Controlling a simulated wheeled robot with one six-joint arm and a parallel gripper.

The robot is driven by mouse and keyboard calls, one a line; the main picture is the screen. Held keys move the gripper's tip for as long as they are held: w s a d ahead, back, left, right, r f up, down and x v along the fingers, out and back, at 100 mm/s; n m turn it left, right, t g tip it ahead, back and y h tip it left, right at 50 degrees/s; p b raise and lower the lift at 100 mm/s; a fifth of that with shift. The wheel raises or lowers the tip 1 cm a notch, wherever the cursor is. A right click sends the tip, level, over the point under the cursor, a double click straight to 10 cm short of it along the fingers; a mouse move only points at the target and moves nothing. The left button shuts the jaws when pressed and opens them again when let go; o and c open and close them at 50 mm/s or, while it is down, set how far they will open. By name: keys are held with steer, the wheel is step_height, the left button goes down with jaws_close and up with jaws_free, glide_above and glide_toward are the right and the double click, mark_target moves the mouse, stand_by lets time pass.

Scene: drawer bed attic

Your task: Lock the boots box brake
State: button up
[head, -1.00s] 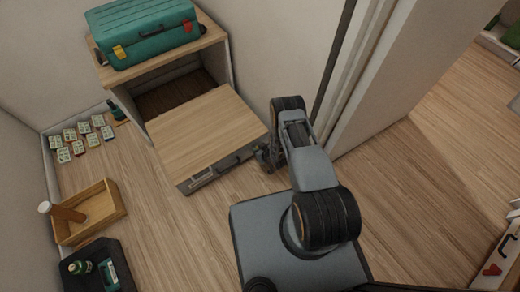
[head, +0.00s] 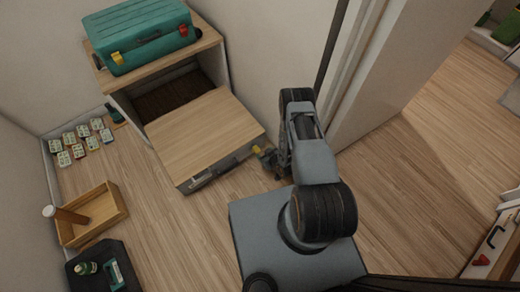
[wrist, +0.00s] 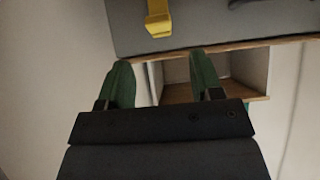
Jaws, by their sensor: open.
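The boots box (head: 205,130) is a low box with a pale wood top and grey front, sticking out from a wooden cabinet. A small yellow lever (head: 257,149), which looks like its brake, shows at the right end of its front. In the wrist view the yellow lever (wrist: 158,20) hangs against the grey front (wrist: 200,22), lying beyond the gap between my fingers. My gripper (head: 268,158) is beside the box's front right corner. Its green fingers (wrist: 162,72) are apart with nothing between them. I cannot tell whether they touch the box.
A teal case (head: 140,35) rests on the cabinet (head: 205,32). A wooden tray (head: 97,222) with a brown cylinder, a dark bin (head: 80,270) and several small packets (head: 85,140) are on the left floor. A white door frame (head: 375,70) stands right of my arm. Floor before the box is clear.

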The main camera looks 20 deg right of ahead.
steer(key=shift+p+v, duration=0.6)
steer(key=shift+v, duration=1.9)
